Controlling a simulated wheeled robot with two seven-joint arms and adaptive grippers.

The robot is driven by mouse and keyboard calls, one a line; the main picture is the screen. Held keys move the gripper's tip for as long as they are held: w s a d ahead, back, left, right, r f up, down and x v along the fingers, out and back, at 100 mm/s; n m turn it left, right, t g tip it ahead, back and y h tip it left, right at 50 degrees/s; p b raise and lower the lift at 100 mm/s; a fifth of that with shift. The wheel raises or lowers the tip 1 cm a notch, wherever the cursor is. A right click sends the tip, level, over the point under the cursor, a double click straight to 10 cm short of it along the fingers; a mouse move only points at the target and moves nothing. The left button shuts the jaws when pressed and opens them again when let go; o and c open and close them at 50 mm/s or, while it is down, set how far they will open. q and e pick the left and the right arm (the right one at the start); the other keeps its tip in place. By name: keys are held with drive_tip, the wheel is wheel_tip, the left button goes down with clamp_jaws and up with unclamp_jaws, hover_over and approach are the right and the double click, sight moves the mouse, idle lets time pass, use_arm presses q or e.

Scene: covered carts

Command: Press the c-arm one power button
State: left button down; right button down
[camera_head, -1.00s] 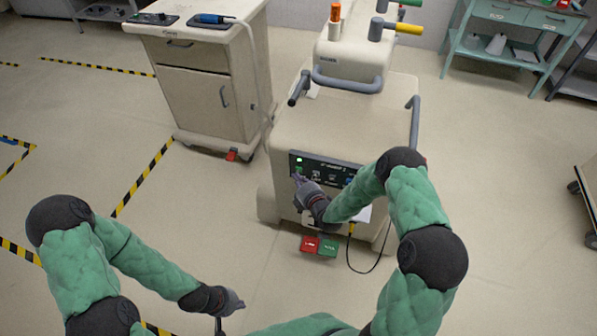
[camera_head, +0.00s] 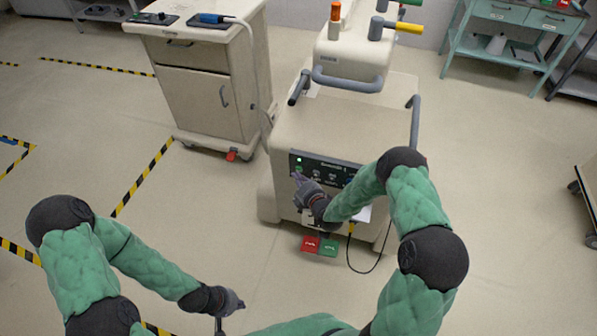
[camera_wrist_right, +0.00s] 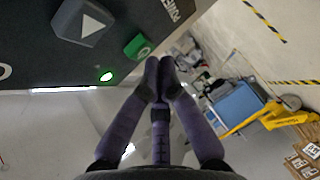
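The c-arm unit (camera_head: 345,125) is a cream cabinet with a dark control panel (camera_head: 335,171) on its front. In the right wrist view, a green power button (camera_wrist_right: 138,46) sits on the panel next to the word POWER, with a lit green light (camera_wrist_right: 106,76) nearby. My right gripper (camera_wrist_right: 160,66) is shut and empty, its fingertips together just beside the green button. I cannot tell whether they touch it. In the head view the right gripper (camera_head: 297,178) is at the panel's left end. My left gripper (camera_head: 236,301) hangs low over the floor, away from the unit.
A cream cart (camera_head: 212,90) stands left of the unit. Red (camera_head: 310,245) and green (camera_head: 329,247) pedals and a dark cable are at the unit's base. A teal table (camera_head: 507,50) is at the back right.

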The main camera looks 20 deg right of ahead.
drive_tip(key=shift+w+d, duration=0.15)
drive_tip(key=shift+w, duration=0.1)
drive_tip(key=shift+w+d+b, duration=0.1)
drive_tip(key=shift+w+b, duration=0.05)
drive_tip(key=shift+b, duration=0.15)
idle(0.5)
drive_tip(key=shift+s+a, duration=0.35)
drive_tip(key=shift+s, duration=0.15)
drive_tip(key=s+a, duration=0.3)
drive_tip(key=s, duration=0.2)
drive_tip(key=shift+a+p, duration=0.2)
drive_tip(key=shift+p, duration=0.2)
idle(1.6)
